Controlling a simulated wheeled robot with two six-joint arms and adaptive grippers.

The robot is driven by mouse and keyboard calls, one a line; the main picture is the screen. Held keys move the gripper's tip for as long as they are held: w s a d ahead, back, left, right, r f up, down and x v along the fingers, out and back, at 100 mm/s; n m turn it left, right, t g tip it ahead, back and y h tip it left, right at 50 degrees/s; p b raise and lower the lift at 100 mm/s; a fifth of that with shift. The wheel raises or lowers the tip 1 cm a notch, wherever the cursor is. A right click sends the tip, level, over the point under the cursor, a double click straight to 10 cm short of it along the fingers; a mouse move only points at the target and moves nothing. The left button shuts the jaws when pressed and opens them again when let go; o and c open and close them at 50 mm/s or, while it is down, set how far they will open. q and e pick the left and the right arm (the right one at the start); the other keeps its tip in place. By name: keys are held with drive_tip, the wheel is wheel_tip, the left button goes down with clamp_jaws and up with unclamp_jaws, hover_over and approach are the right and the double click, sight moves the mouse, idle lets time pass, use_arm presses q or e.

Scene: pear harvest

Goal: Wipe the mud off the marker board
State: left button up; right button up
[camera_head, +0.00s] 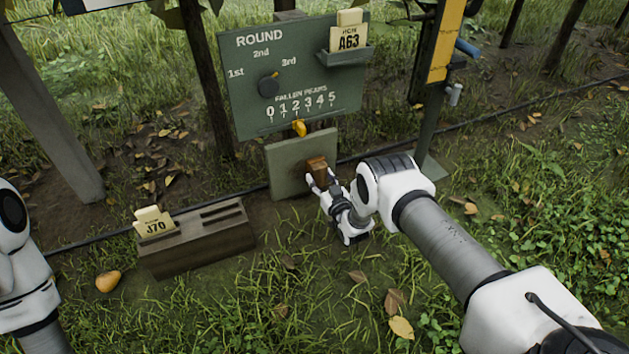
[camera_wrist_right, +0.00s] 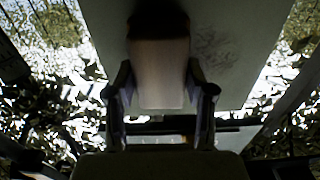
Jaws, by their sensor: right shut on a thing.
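The marker board (camera_head: 287,172) is a small grey-green panel below the larger round board. In the right wrist view the board (camera_wrist_right: 108,30) fills the upper middle and bears a faint dark smudge (camera_wrist_right: 212,42) right of the block. My right gripper (camera_head: 322,181) is in front of the board's right part, shut on a brown block (camera_head: 316,165). In the wrist view the block (camera_wrist_right: 160,85) looks pale with a dark far end, between the fingers (camera_wrist_right: 160,98). Its far end is at the board; I cannot tell whether it touches. My left gripper is out of view.
The round board (camera_head: 300,75) stands above with a dark knob, yellow pointer and an A63 tag (camera_head: 349,40). A slotted wooden box (camera_head: 195,250) with a J70 tag (camera_head: 154,222) and a pear (camera_head: 108,281) lie to the left. A post (camera_head: 430,110) stands right.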

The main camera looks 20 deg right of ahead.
sight(327, 169)
drive_tip(key=shift+w+d+b, duration=0.15)
drive_tip(key=shift+d+b, duration=0.2)
drive_tip(key=shift+d, duration=0.8)
drive_tip(key=shift+s+a+p, duration=0.2)
drive_tip(key=shift+a+p, duration=0.25)
drive_tip(key=shift+a, duration=2.35)
drive_tip(key=shift+w+a, duration=0.1)
drive_tip(key=shift+a, duration=3)
wheel_tip(327, 169, up, 3)
drive_tip(key=shift+f+p, duration=0.1)
drive_tip(key=shift+p, duration=1)
drive_tip(key=shift+w+d+b, duration=0.1)
drive_tip(key=shift+d+b, duration=0.25)
drive_tip(key=shift+d, duration=4.35)
drive_tip(key=shift+w+d+f+b, duration=0.1)
drive_tip(key=shift+d+b, duration=0.25)
drive_tip(key=shift+d, duration=0.85)
drive_tip(key=shift+a+p, duration=0.4)
drive_tip(key=shift+a, duration=3.85)
drive_tip(key=shift+s+a, duration=0.2)
drive_tip(key=shift+a, duration=1.5)
